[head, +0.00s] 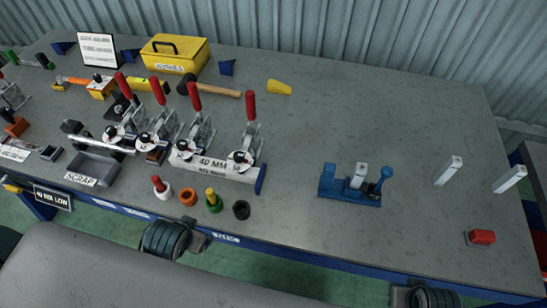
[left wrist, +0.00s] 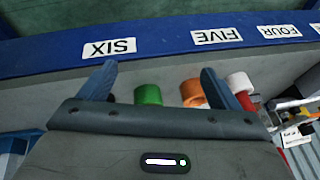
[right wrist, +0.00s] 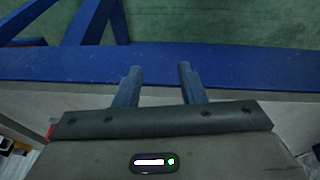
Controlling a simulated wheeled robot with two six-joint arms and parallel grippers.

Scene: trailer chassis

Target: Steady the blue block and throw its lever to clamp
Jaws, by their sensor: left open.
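The blue block (head: 340,187) sits on the grey bench, right of the middle in the head view. A pale upright post (head: 359,177) stands at it. A blue lever with a round knob (head: 386,172) rises at its right end. My left gripper (left wrist: 158,78) is open and empty near the bench's front edge, left of the block. My right gripper (right wrist: 160,75) is open and empty over the blue front edge.
Several red-handled toggle clamps (head: 250,130) stand on the bench's left half, with a marked white bar (head: 215,168) below them. Small coloured cylinders (head: 213,200) stand in front. Two pale posts (head: 448,170) and a red block (head: 481,238) are at right. Bench around the blue block is clear.

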